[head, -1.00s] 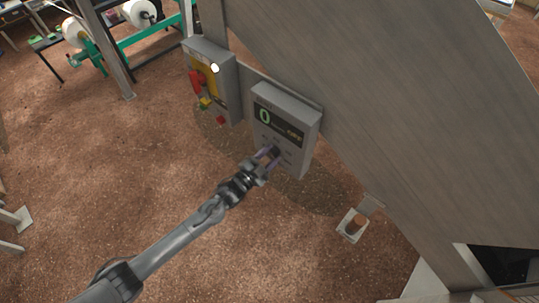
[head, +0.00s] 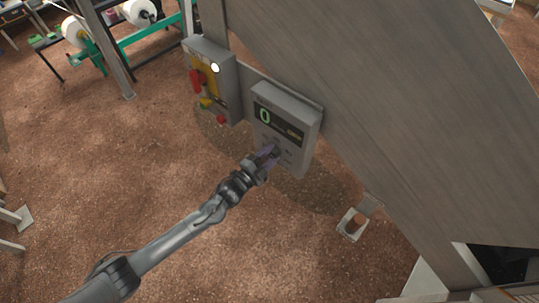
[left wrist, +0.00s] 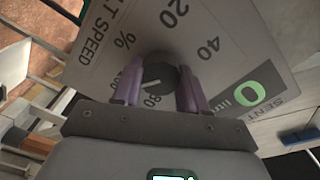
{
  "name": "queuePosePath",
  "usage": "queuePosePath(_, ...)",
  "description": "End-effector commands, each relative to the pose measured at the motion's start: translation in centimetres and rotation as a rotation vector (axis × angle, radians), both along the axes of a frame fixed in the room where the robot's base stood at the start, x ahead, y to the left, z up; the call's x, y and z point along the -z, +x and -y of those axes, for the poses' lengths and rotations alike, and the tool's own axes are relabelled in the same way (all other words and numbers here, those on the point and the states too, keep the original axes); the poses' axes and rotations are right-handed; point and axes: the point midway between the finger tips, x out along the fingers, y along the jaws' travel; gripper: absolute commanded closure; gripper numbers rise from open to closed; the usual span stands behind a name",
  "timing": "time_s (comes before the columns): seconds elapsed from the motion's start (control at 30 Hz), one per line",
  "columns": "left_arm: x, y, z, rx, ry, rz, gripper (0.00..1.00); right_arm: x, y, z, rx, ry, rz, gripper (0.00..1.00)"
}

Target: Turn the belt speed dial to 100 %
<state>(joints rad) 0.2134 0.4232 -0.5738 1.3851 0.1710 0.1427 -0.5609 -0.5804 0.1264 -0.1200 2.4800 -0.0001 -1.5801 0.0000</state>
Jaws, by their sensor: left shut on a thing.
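The grey control box (head: 287,120) hangs beside the large sloping panel, and its dark display shows a green 0 and small orange text. The belt speed dial (left wrist: 160,74) is a dark round knob with a white pointer line, in the left wrist view. The line points toward the lower left of that view, but the fingers hide part of the scale. The marks 20, 40 and 80 show around it. My left gripper (head: 268,155) is at the lower face of the box, its purple fingers shut on the dial from both sides. My right gripper is out of view.
A second box (head: 213,75) with a yellow plate, a red handle, a white lamp and small buttons is left of the control box. The large grey panel (head: 380,110) fills the right. A bracketed post foot (head: 352,224) stands below. The brown floor is open at left.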

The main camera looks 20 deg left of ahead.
Motion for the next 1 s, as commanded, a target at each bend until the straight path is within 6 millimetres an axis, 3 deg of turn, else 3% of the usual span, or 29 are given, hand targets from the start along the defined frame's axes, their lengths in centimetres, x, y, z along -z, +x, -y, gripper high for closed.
queuePosePath(0.1, 0.3, 0.0, -0.1, -0.001, 0.006, -0.005, 0.88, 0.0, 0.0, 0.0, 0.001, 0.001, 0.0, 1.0)
queuePosePath(0.13, 0.3, 0.0, -0.1, -0.001, 0.006, -0.005, 0.56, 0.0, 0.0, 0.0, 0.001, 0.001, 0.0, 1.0)
queuePosePath(0.3, 0.2, 0.0, 0.0, 0.0, 0.004, -0.002, 0.32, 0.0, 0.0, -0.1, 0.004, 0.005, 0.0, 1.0)
queuePosePath(0.67, 0.1, -0.4, -0.2, 0.0, 0.002, -0.002, 0.32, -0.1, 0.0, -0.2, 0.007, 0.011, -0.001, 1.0)
queuePosePath(1.0, 0.2, -4.9, -1.8, 0.001, 0.003, -0.005, 0.32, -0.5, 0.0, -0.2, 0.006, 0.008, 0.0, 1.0)
